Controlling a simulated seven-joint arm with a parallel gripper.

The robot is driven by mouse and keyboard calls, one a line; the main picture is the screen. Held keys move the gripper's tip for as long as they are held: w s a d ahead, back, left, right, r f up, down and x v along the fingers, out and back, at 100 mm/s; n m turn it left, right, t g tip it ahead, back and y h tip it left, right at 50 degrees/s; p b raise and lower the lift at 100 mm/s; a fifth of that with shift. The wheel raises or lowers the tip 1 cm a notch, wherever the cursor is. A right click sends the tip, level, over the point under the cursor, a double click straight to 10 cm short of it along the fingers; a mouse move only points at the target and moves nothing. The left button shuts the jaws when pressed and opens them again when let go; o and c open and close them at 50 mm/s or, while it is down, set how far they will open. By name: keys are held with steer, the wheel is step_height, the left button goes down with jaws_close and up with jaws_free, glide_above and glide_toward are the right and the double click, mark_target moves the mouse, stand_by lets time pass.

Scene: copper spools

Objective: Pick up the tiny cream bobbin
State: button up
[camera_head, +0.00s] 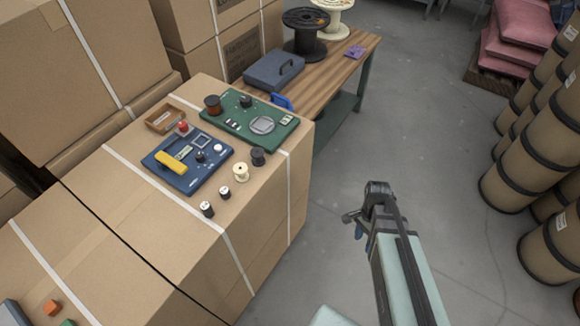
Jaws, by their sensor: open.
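The tiny cream bobbin (240,172) stands on top of the strapped cardboard carton (190,232), near its right edge. A dark grey bobbin (258,156) stands just behind and right of it. Two small black-and-white bobbins, one nearer (207,209) and one farther (225,193), stand in front and to the left. My gripper (352,226) is over the grey floor, right of the carton and well apart from the cream bobbin. It is open, and I see nothing held in it. Its fingertips are small and partly hidden by the arm.
A blue panel (187,188) with a yellow meter (175,162) and a green panel (220,127) lie behind the bobbins. A small open box (165,118) sits left. A wooden bench (330,72) stands behind.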

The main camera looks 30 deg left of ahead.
steer(key=w+a+r+m+t, duration=0.1)
steer(key=w+a+r+m, duration=0.1)
steer(key=a+r, duration=0.85)
steer(key=s+a+r+m, duration=0.1)
steer(key=s+a+r, duration=0.1)
steer(key=a+r, duration=0.4)
steer(key=s+a+r+m+t, duration=0.1)
steer(key=s+a+r+m, duration=0.1)
steer(key=a+r, duration=0.4)
steer(key=s+a+r+m+t+y, duration=0.1)
steer(key=s+a+r, duration=0.1)
steer(key=a+r, duration=0.4)
steer(key=shift+s+a+m, duration=0.2)
steer(key=shift+a, duration=0.65)
steer(key=shift+s+a+m, duration=0.2)
steer(key=shift+a, duration=0.65)
step_height(320, 180, up, 10)
steer(key=m, duration=0.2)
glide_above(241, 168)
steer(key=shift+t+y, duration=0.3)
steer(key=shift+y, duration=0.1)
steer(key=shift+f, duration=6.75)
steer(key=shift+c, duration=0.3)
steer(key=c, duration=0.7)
steer(key=shift+o, duration=0.2)
steer(key=shift+r, duration=0.15)
